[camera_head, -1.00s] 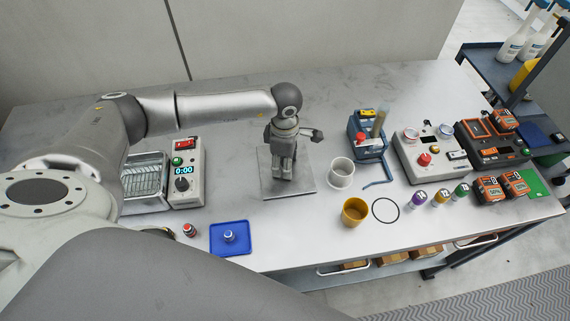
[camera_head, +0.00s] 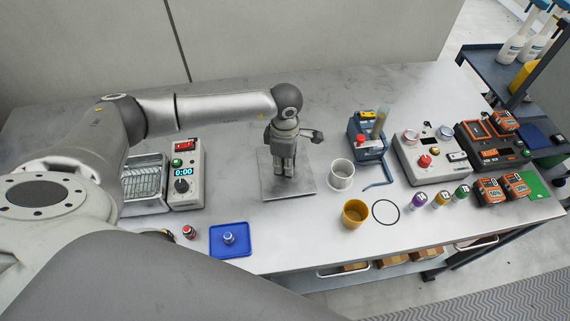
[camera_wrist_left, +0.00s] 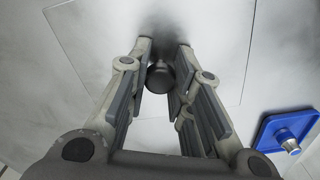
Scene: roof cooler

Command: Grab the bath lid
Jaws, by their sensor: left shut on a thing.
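The bath lid (camera_head: 304,184) is a flat, square grey metal plate lying on the bench in the middle of the head view. It fills much of the left wrist view (camera_wrist_left: 220,42), where its dark round knob (camera_wrist_left: 160,77) shows between the fingers. My left gripper (camera_head: 284,174) reaches down from above onto the lid's middle. In the left wrist view its fingers (camera_wrist_left: 163,66) stand on both sides of the knob and are shut on it; the exact contact is partly hidden. The open metal bath (camera_head: 145,178) stands to the left. My right gripper is not in view.
A control box (camera_head: 186,175) reading 0:00 adjoins the bath. A blue tray (camera_head: 243,249) with a small metal piece lies front left. A clear beaker (camera_head: 341,175), yellow cup (camera_head: 355,213) and blue rack (camera_head: 366,146) stand right of the lid. The bench behind is clear.

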